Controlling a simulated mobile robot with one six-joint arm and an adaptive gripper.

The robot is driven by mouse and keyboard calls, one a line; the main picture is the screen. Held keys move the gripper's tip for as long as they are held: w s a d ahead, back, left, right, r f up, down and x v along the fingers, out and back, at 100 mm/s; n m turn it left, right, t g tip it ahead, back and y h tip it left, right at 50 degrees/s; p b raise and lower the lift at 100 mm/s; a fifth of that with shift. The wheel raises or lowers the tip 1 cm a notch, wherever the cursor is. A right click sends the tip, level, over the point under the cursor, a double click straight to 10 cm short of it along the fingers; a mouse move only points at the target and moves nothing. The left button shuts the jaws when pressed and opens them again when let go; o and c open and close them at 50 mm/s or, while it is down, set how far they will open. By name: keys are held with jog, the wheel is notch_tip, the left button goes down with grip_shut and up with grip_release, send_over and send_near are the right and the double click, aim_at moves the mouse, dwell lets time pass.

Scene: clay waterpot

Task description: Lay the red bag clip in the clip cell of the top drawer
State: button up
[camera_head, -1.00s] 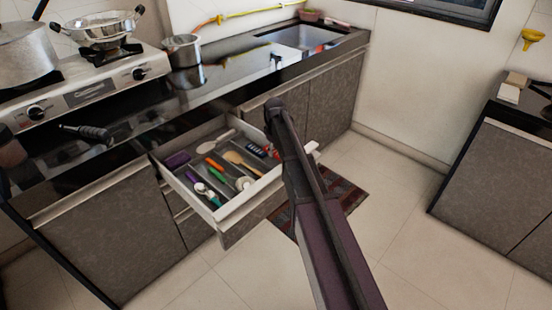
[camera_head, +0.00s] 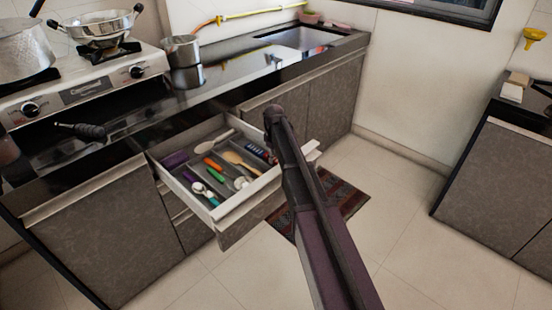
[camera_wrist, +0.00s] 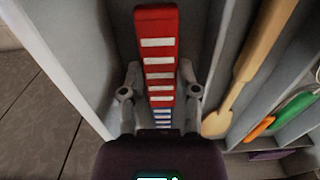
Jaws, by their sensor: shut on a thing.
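The red bag clip (camera_wrist: 157,45) is a long red bar with white rectangles, seen in the wrist view. My gripper (camera_wrist: 160,78) is shut on it, one finger on each side. The clip is over or in a long grey cell of the open top drawer (camera_head: 240,208), between the drawer's side wall and a divider. Whether it touches the cell floor cannot be told. A blue striped piece (camera_wrist: 160,118) shows below the red clip, in the same cell. In the head view my arm hides the gripper and most of the clip.
A wooden spoon (camera_wrist: 250,70) lies in the neighbouring cell. Green and orange-handled utensils (camera_wrist: 293,108) lie beyond it. The counter (camera_head: 225,75) overhangs behind the drawer, with a metal pot (camera_head: 183,62) on it.

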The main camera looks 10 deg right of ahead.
jog(key=shift+f+b, duration=0.65)
jog(key=o, duration=0.6)
jog(key=shift+r, duration=0.15)
notch_tip(320, 180, up, 13)
jog(key=p, duration=1.3)
dwell(0.8)
